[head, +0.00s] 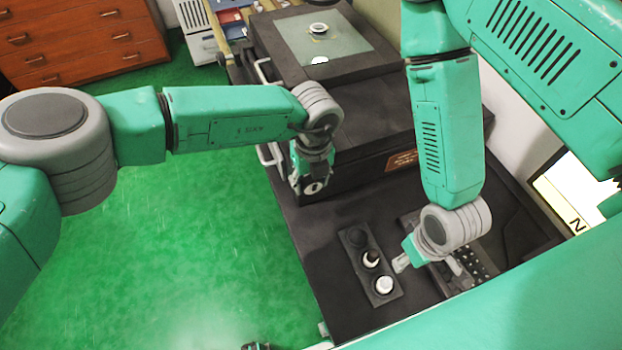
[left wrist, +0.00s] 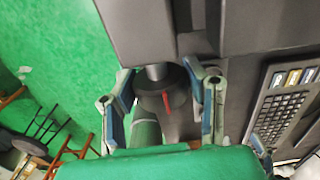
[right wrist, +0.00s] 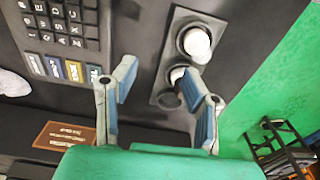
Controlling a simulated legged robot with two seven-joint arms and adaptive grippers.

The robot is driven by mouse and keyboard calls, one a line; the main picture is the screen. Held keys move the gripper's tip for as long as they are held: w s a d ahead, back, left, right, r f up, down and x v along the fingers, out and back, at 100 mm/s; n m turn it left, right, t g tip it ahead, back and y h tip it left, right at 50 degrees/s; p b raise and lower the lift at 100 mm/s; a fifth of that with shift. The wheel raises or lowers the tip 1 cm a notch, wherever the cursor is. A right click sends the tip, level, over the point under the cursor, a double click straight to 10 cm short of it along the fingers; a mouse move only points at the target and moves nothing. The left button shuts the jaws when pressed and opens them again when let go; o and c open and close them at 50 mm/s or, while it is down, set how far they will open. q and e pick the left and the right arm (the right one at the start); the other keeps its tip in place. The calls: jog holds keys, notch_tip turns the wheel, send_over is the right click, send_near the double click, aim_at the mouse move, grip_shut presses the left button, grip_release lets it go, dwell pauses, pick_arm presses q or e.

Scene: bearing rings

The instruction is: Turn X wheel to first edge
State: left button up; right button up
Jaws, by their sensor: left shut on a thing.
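In the left wrist view a dark round wheel (left wrist: 152,100) with a red mark (left wrist: 166,102) sits on a short metal shaft (left wrist: 156,72) at the side of the dark machine. The fingers of my left gripper (left wrist: 160,86) are shut on the wheel from both sides. In the head view my left gripper (head: 311,188) is at the machine's front left corner, and the wheel is hidden there. I cannot read a label on the wheel.
A dark holder (head: 358,240) with round wells and white-topped pieces (head: 384,285) lies on the table beside my right gripper. A keyboard (right wrist: 68,25) is in the right wrist view. The machine's top plate (head: 325,42) carries a small ring (head: 318,28).

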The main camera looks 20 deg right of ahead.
pick_arm(q)
jog(key=shift+s+r+h+p, duration=0.1)
jog(key=shift+s+h+p, duration=0.05)
jog(key=shift+h+p, duration=1.15)
jog(key=shift+h, duration=0.7)
jog(key=shift+a+f+h, duration=0.1)
jog(key=shift+f+h, duration=0.1)
jog(key=shift+h, duration=0.7)
jog(key=shift+f+h+b, duration=0.15)
jog(key=shift+h+b, duration=0.5)
jog(key=shift+h, duration=0.55)
jog(key=shift+h+b, duration=1.2)
jog(key=shift+b, duration=0.3)
